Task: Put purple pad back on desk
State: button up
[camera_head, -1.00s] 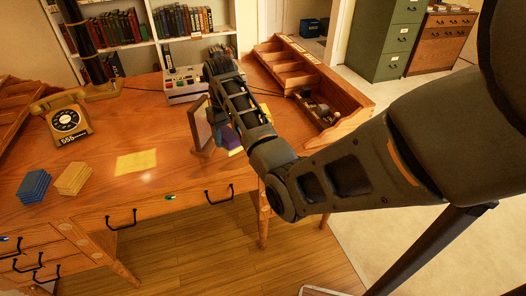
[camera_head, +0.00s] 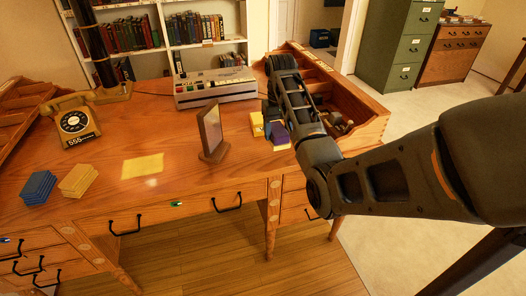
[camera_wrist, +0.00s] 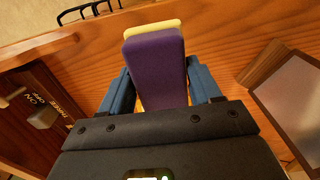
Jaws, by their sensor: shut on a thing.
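The purple pad (camera_wrist: 155,70) is between the blue fingers of my gripper (camera_wrist: 160,88) in the wrist view, and the gripper is shut on it. In the head view the purple pad (camera_head: 279,133) shows just left of my arm, over the right part of the desk (camera_head: 110,185). A yellow pad (camera_wrist: 152,26) lies directly behind the purple one in the wrist view. Whether the two touch, and whether the purple pad rests on the desk, I cannot tell. In the head view my arm hides most of the gripper.
A standing picture frame (camera_head: 211,132) is left of the pads. A grey device (camera_head: 215,88) stands behind. A wooden organizer (camera_head: 365,130) is at the desk's right end. A yellow sheet (camera_head: 142,166), blue pads (camera_head: 38,186), yellow pads (camera_head: 78,180) and a phone (camera_head: 74,121) are left.

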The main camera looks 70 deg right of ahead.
jog(key=w+f, duration=0.1)
jog(key=w+a, duration=0.1)
jog(key=w, duration=0.1)
jog(key=w+a+f, duration=0.1)
jog(key=shift+w+a+f, duration=0.15)
jog(key=shift+f, duration=0.4)
jog(key=shift+f+p, duration=0.35)
jog(key=shift+f, duration=1.5)
jog(key=shift+f, duration=0.15)
jog(key=o, duration=1)
notch_tip(320, 180, up, 12)
jog(key=shift+r+p, duration=0.2)
jog(key=shift+p, duration=0.15)
